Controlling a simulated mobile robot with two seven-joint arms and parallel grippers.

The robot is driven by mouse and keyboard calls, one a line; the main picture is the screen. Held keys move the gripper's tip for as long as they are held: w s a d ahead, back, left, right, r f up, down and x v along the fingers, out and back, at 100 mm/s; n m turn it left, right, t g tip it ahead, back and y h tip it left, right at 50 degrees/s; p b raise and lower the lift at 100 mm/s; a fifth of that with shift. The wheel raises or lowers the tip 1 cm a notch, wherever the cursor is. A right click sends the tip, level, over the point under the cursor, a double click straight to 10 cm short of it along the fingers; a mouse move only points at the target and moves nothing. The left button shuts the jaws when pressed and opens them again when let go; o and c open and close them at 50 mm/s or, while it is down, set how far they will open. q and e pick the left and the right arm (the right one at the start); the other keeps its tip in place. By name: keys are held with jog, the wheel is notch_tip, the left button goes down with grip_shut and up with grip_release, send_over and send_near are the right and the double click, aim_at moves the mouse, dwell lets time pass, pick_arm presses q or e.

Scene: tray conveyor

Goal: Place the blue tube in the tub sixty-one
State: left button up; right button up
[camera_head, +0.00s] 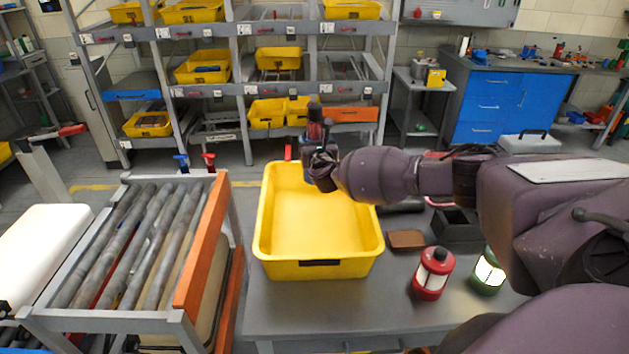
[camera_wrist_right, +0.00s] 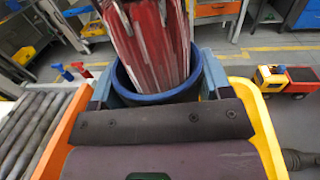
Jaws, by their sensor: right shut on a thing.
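My right gripper (camera_head: 318,152) is shut on the blue tube, over the back right part of a yellow tub. In the right wrist view the blue tube (camera_wrist_right: 155,97) shows as a dark blue round rim between the two fingers (camera_wrist_right: 158,85), with red, pale-streaked pieces standing up out of it. In the head view the held thing is small and dark, with red at its top. The yellow tub (camera_head: 311,269) stands on the grey table and looks empty; I cannot read a number on it. Its rim also shows in the right wrist view (camera_wrist_right: 262,130). My left gripper is not in view.
A roller conveyor (camera_head: 187,318) with an orange side board stands left of the tub. Right of the tub are a brown block (camera_head: 407,239), a red lantern-like jar (camera_head: 433,273), a green one (camera_head: 488,272) and a dark box (camera_head: 456,227). A toy truck (camera_wrist_right: 285,80) lies behind.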

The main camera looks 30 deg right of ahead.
notch_tip(320, 180, down, 8)
jog(key=shift+f, duration=0.15)
notch_tip(320, 180, down, 3)
jog(key=shift+f, duration=0.15)
dwell(0.3)
jog(key=shift+f+b, duration=0.2)
jog(key=shift+b, duration=0.2)
jog(key=o, duration=1.3)
